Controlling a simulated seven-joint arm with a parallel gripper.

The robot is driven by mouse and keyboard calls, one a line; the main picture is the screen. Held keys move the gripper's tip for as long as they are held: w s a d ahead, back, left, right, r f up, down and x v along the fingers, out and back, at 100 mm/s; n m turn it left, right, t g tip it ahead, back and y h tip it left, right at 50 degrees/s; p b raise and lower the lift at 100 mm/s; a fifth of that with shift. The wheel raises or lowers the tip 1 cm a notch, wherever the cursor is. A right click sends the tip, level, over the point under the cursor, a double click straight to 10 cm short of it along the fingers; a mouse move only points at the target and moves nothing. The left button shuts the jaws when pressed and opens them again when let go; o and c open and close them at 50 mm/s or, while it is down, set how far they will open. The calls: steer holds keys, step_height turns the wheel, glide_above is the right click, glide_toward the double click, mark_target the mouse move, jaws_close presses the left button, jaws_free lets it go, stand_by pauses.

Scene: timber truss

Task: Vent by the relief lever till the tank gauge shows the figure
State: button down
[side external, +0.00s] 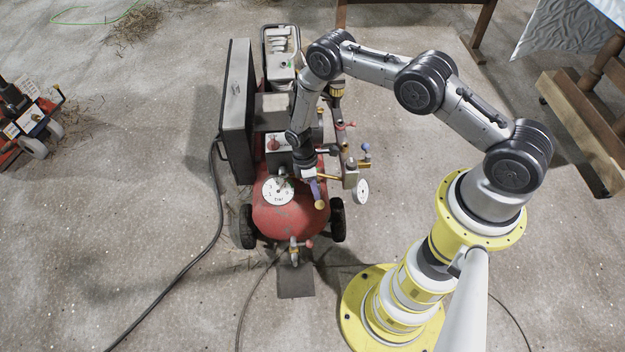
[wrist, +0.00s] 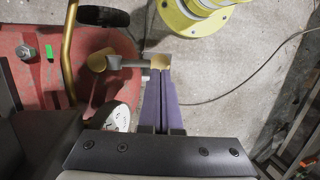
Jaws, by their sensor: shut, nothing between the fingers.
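The red tank (side external: 290,222) lies on a wheeled compressor and also fills the left of the wrist view (wrist: 22,75). Its white gauge (side external: 278,190) faces up and is marked "bar"; I cannot read its needle surely. My gripper (side external: 318,196) is shut, its purple fingers together and empty. In the wrist view the fingertips (wrist: 160,82) lie right at a brass knob (wrist: 160,61) on the end of a short grey bar (wrist: 130,63); I cannot tell if they touch. This looks like the relief lever. The knob also shows below the fingers in the side view (side external: 320,205).
A second white gauge (side external: 362,191) stands right of the tank, near a blue-knobbed valve (side external: 366,148). A dark hose (side external: 190,265) crosses the floor.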

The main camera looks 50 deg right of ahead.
mark_target(318, 204)
steer(key=shift+x, duration=0.8)
steer(key=shift+s+a+f, duration=0.2)
steer(key=shift+a+f, duration=0.05)
steer(key=shift+f, duration=0.3)
steer(key=shift+s+a+f, duration=0.2)
steer(key=shift+s+f, duration=0.05)
steer(key=shift+f, duration=0.3)
stand_by(6.1)
